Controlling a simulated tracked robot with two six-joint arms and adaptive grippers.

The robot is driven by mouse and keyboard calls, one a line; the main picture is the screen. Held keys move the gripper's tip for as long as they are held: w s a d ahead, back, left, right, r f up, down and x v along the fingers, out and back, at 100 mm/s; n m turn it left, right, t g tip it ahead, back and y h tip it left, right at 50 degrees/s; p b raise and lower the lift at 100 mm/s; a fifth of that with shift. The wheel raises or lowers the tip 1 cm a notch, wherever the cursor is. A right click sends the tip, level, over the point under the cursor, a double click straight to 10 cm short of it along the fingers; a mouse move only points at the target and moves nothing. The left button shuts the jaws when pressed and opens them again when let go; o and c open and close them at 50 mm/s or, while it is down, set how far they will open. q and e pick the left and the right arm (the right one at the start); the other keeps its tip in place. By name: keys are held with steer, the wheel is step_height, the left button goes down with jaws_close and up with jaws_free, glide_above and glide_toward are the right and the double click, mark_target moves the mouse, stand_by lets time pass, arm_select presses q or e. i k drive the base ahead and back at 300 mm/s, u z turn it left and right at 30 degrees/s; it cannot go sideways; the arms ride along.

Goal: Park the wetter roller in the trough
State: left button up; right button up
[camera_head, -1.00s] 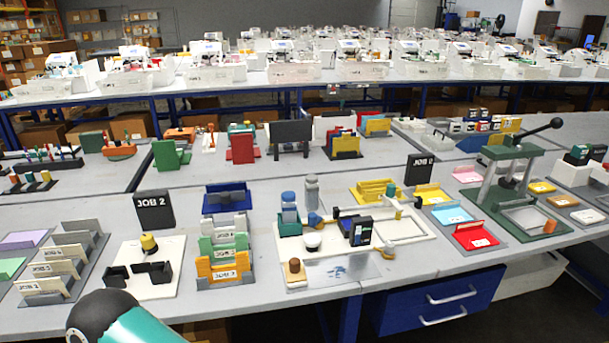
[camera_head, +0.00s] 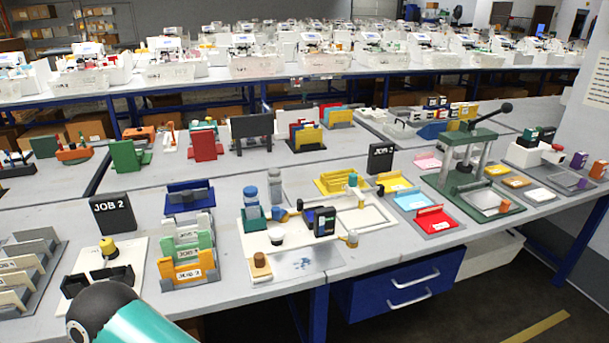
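I cannot tell for sure which things are the wetter roller and the trough. On the near bench, a white board (camera_head: 80,258) carries a yellow-topped cylinder (camera_head: 109,248) and low black holders (camera_head: 123,274). A wooden knob (camera_head: 260,263) stands at the tray's front-left corner. A teal arm link of mine with a dark cap shows at the bottom left. Neither gripper is in view.
Blue drawers (camera_head: 385,290) hang below the bench.

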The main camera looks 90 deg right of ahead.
mark_target(352, 188)
steer(key=k, duration=1.85)
steer(key=u, duration=1)
steer(key=i, duration=0.1)
steer(key=z, duration=2.75)
steer(key=i, duration=1)
steer(key=u, duration=0.05)
